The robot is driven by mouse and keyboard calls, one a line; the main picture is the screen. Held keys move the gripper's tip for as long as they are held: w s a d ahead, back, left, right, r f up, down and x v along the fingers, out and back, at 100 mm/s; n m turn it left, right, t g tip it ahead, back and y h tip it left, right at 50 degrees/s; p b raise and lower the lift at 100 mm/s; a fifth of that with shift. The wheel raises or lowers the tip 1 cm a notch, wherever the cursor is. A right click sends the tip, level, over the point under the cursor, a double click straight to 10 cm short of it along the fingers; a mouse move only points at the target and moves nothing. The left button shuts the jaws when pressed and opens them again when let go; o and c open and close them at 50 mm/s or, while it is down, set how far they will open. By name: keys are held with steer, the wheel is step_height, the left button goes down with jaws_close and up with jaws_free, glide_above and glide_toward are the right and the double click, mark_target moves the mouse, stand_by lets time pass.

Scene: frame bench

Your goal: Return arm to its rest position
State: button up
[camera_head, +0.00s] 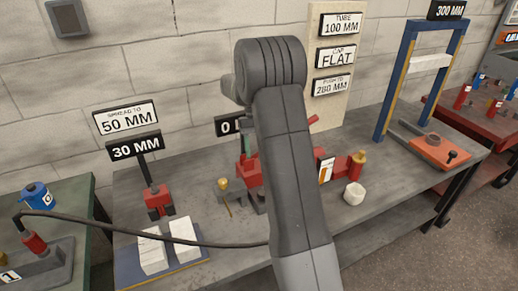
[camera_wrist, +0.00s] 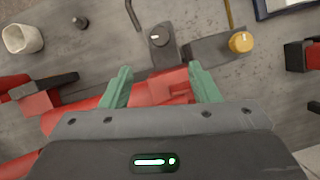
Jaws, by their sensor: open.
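My arm rises through the middle of the head view and hides part of the bench (camera_head: 330,215) behind it. My gripper (camera_wrist: 162,84) shows in the wrist view with its two green fingers spread apart. No object is held between the fingers. A red device (camera_wrist: 170,84) lies below and between them in that view. I cannot tell whether the fingers touch it. In the head view the gripper is mostly hidden by my arm.
A white cup (camera_head: 354,193) stands on the bench right of my arm. A blue frame (camera_head: 420,75) stands further right, and a red clamp (camera_head: 158,201) stands left. A black cable (camera_head: 130,228) runs across the left side. Free bench surface shows between these things.

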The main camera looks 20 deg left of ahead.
steer(key=shift+f, duration=0.1)
steer(key=x, duration=1.3)
steer(key=shift+s+d+f, duration=0.15)
steer(key=shift+d+f, duration=0.05)
steer(key=shift+f, duration=0.15)
steer(key=shift+r, duration=0.1)
